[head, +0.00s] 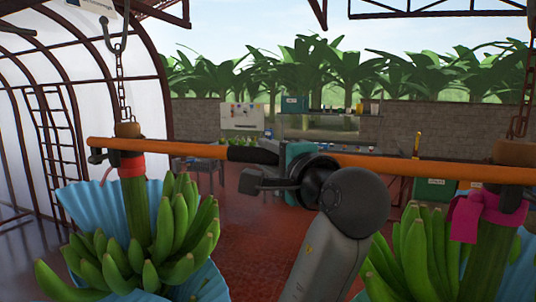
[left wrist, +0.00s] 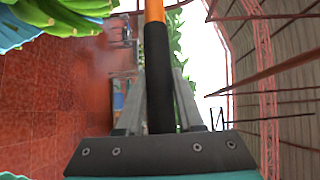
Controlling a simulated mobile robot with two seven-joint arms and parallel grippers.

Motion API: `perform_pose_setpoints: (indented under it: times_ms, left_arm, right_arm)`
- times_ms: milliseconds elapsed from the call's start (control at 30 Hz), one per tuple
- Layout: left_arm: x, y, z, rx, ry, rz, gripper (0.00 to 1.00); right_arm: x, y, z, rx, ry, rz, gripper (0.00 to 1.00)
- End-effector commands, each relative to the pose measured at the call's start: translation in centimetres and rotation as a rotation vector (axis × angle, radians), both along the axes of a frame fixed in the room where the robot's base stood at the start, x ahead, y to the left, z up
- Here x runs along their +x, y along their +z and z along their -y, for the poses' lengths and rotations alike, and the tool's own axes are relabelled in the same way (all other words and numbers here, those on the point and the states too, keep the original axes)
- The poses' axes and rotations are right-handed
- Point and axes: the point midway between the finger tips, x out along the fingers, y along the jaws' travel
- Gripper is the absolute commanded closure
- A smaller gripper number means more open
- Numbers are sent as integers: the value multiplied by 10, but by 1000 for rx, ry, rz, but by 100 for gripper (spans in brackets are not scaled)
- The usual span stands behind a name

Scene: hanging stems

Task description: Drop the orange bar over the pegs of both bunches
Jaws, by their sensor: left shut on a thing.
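The orange bar (head: 390,165) runs nearly level across the head view, spanning both bunches. My left gripper (head: 268,163) is shut on its black middle grip, which also shows between the fingers in the left wrist view (left wrist: 159,80). The left banana bunch (head: 150,245) hangs from a chain, with a red band on its stem and a dark peg (head: 97,156) by the bar's left end. The right bunch (head: 425,250) has a pink band (head: 482,214) and a dark peg piece (head: 511,196) just below the bar. I cannot tell whether the bar touches either peg. My right gripper is out of view.
Blue sheets (head: 85,207) wrap around the bunches. Behind are a brick wall (head: 400,125), benches, a teal box (head: 294,104) and a green bin (head: 434,190). The red tiled floor (head: 255,235) between the bunches is clear.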

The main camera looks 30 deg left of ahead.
Motion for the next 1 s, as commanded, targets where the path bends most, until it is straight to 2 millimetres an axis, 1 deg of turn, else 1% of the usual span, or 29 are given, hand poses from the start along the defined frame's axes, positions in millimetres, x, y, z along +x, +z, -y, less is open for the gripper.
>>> perform_pose_setpoints:
  times_ms: [300,333,600,633,1000]
  left_arm:
    - [0,-5,0,1,0,3,100]
    - [0,-5,0,1,0,4,62]
    - [0,-5,0,1,0,3,31]
    - [0,-5,0,1,0,3,29]
    - [2,-6,-1,-1,0,-3,29]
  right_arm:
    - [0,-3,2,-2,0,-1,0]
    - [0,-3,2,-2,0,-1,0]
    - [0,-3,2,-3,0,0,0]
    - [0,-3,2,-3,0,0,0]
    - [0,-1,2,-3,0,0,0]
